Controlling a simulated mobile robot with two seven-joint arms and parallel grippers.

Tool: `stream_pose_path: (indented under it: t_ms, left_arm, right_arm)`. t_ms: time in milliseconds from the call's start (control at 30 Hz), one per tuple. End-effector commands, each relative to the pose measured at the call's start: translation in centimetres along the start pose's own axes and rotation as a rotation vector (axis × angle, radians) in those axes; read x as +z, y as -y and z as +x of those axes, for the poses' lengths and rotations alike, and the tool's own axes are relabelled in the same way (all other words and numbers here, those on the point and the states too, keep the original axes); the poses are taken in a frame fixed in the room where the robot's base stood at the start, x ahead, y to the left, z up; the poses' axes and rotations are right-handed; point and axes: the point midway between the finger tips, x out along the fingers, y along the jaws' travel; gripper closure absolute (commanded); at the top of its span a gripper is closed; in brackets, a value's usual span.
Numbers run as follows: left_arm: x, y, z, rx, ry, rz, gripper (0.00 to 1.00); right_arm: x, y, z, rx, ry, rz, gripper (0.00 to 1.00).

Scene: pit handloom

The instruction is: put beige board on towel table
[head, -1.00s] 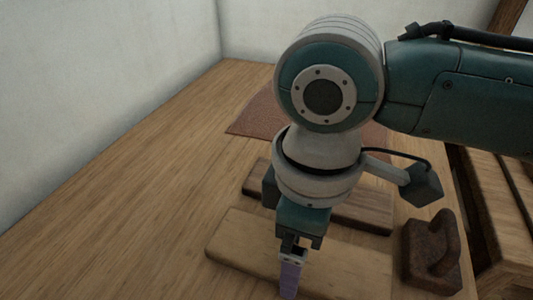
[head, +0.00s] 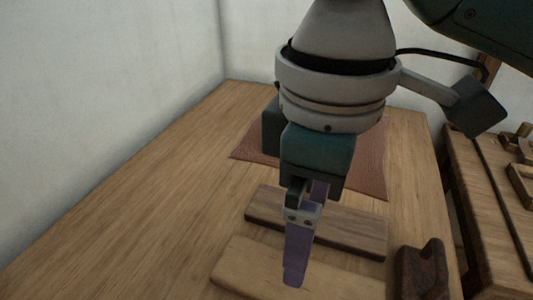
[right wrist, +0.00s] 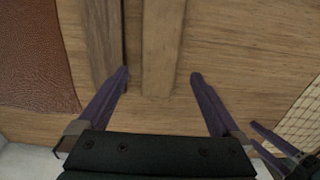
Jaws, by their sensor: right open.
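The beige board (head: 240,263) lies flat on the wooden table at the bottom of the head view, partly hidden by my right gripper. My right gripper (head: 304,250) points down above it, with purple fingers apart and nothing between them. In the right wrist view my right gripper (right wrist: 160,74) is open, and the beige board (right wrist: 163,40) runs up between the fingertips. I cannot tell how high the fingertips are above it. Another purple-fingered gripper, apparently my left gripper (right wrist: 268,143), shows at the lower right edge. No towel is clearly recognisable.
A darker brown board (head: 345,232) lies just behind the beige one. A reddish-brown mat (head: 245,150) lies farther back. A dark block with a handle (head: 422,270) stands to the right. Wooden loom parts (head: 475,190) stand beyond the table's right edge. The table's left side is clear.

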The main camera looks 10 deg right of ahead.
Motion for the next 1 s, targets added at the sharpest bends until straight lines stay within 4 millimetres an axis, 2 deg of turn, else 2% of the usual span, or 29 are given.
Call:
stream_pose_path:
  t_ms: [100, 267, 367, 467, 600, 667, 767, 900, 1000]
  left_arm:
    - [-0.1, 0.1, -0.3, -0.003, 0.0, 0.003, 0.28]
    - [-0.1, 0.2, -0.2, -0.005, 0.001, 0.006, 0.28]
    - [-0.1, 0.2, -0.2, -0.005, 0.0, 0.007, 0.28]
    - [-0.1, 0.2, -0.2, -0.005, 0.0, 0.006, 0.28]
    - [-0.1, 0.2, -0.2, -0.005, 0.0, 0.006, 0.28]
    - [-0.1, 0.2, -0.2, -0.005, 0.0, 0.006, 0.28]
    - [-0.1, 0.1, -0.2, -0.004, 0.001, 0.005, 0.28]
    - [-0.1, 0.1, -0.2, -0.002, 0.0, 0.002, 0.28]
    - [-0.1, 0.0, -0.2, 0.001, 0.0, -0.001, 0.28]
  right_arm:
    - [0.0, 0.0, -0.9, 0.0, 0.0, -0.001, 0.0]
    - [-0.1, 0.4, -0.8, -0.007, -0.011, -0.001, 0.0]
    - [-0.7, 2.0, 0.0, -0.035, -0.065, 0.003, 0.0]
    - [-1.4, 4.4, 1.0, -0.079, -0.168, 0.042, 0.0]
    - [-1.2, 6.6, 1.9, -0.112, -0.327, 0.2, 0.0]
    - [-0.2, 6.8, 2.3, -0.105, -0.371, 0.294, 0.0]
    - [2.8, 6.4, 3.2, -0.062, -0.398, 0.466, 0.0]
    - [8.5, 5.5, 4.3, 0.039, -0.362, 0.664, 0.0]
    - [12.0, 5.1, 4.7, 0.105, -0.318, 0.749, 0.0]
